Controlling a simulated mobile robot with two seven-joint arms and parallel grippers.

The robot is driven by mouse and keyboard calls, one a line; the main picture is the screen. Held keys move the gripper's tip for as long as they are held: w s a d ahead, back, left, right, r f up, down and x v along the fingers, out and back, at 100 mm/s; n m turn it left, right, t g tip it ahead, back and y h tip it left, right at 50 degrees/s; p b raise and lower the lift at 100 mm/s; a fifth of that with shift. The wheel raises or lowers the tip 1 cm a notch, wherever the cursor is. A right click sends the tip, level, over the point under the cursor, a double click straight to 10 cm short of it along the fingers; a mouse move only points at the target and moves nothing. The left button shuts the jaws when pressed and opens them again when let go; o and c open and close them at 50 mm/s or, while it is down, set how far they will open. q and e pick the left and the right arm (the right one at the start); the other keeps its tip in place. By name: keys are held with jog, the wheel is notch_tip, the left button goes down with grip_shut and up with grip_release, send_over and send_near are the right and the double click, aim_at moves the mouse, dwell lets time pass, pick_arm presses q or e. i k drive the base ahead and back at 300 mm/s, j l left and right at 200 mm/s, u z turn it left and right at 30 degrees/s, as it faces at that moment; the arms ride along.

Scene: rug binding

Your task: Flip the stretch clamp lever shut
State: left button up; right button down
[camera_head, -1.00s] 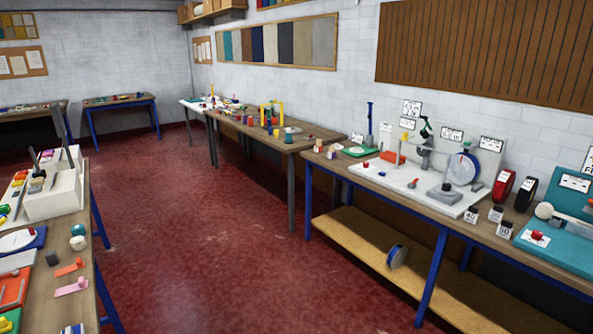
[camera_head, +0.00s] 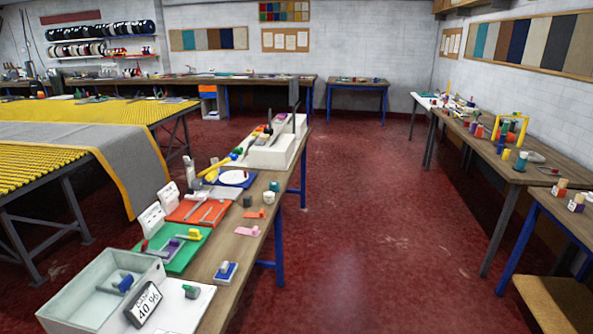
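Neither of my grippers is in view. I cannot pick out a stretch clamp or its lever in this view. A grey rug (camera_head: 122,152) with a yellow-orange edge lies over a yellow ribbed table (camera_head: 30,170) at the left and hangs down over its right side. Small items on the benches are too small to name surely.
A wooden bench (camera_head: 241,250) runs up the middle, with a pale open bin (camera_head: 75,318), a green mat (camera_head: 184,258), an orange tray (camera_head: 189,213) and a white box (camera_head: 277,152). Another bench (camera_head: 508,172) stands right. Red floor (camera_head: 370,220) between them is clear.

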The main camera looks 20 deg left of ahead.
aim_at(146, 243)
jog(key=i+l+u, duration=0.1)
jog(key=u, duration=0.3)
jog(key=i+l+u, duration=0.1)
jog(key=u, duration=0.25)
jog(key=i+l+u, duration=0.1)
jog(key=u, duration=0.3)
jog(key=l+u, duration=0.2)
jog(key=u, duration=0.15)
jog(key=i+l+u, duration=0.1)
jog(key=l+u, duration=0.15)
jog(key=u, duration=0.15)
jog(key=i+l+u, duration=0.1)
jog(key=l+u, duration=0.15)
jog(key=u, duration=0.2)
jog(key=l+u, duration=1.25)
jog(key=k+l+u, duration=0.1)
jog(key=l+u, duration=0.2)
jog(key=l, duration=0.5)
